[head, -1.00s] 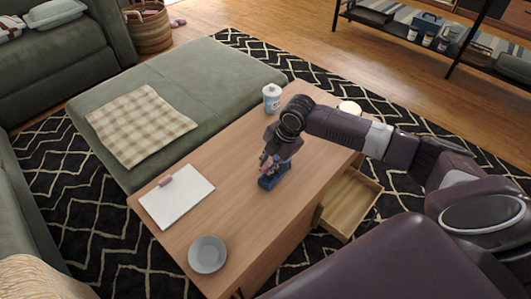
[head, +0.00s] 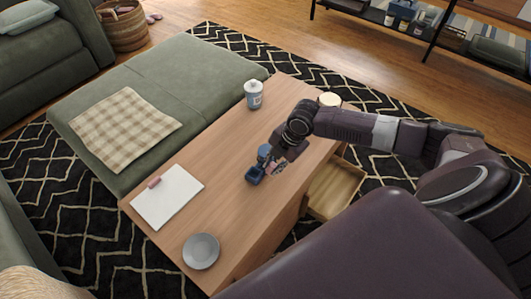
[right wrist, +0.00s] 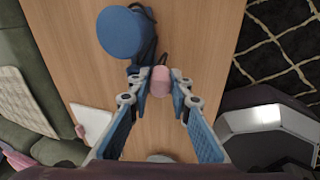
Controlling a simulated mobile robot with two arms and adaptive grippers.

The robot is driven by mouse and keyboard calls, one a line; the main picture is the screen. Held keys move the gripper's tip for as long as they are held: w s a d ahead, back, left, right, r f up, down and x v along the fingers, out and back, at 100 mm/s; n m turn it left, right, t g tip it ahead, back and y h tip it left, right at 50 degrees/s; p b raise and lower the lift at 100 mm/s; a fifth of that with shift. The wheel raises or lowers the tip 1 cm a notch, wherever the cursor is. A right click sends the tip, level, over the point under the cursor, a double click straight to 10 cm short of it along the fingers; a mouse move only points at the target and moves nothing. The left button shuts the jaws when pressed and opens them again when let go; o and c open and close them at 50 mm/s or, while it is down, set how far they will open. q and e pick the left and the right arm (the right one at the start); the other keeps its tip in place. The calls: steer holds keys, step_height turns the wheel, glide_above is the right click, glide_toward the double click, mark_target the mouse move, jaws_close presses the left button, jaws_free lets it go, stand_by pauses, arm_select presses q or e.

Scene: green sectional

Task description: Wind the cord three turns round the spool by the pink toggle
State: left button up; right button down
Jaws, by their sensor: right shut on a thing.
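The blue spool (head: 254,175) stands on the wooden coffee table (head: 222,190). Its round top (right wrist: 122,32) shows at the upper left in the right wrist view. A dark cord (right wrist: 150,50) runs along the spool's right side towards the pink toggle (right wrist: 160,80); how many turns lie round the spool cannot be seen. My left gripper is not in view.
A white pad with a pink item (head: 168,200) and a grey plate (head: 201,250) lie on the table's near part. A canister (head: 253,96) and a pale-topped jar (head: 330,99) stand at the far end. An open drawer (head: 335,190) juts out at right.

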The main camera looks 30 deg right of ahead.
steer(key=d, duration=0.2)
steer(key=s+d, duration=0.1)
steer(key=d, duration=0.2)
steer(key=shift+s+p, duration=0.15)
steer(key=shift+p, duration=0.2)
steer(key=w+d, duration=0.1)
steer(key=w+d+b, duration=0.1)
steer(key=d, duration=0.1)
steer(key=w+d+b, duration=0.1)
steer(key=shift+d+f, duration=0.1)
steer(key=shift+d, duration=0.25)
steer(key=w+b, duration=0.1)
steer(key=w+d+b, duration=0.1)
steer(key=w, duration=0.1)
steer(key=w+b, duration=0.1)
steer(key=w, duration=0.1)
steer(key=shift+w+d+b, duration=0.25)
steer(key=shift+b, duration=0.15)
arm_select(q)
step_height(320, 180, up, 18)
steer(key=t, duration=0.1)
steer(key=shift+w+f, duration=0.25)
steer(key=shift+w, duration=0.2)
arm_select(e)
steer(key=shift+w, duration=0.2)
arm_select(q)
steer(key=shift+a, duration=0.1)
arm_select(e)
steer(key=shift+w, duration=0.1)
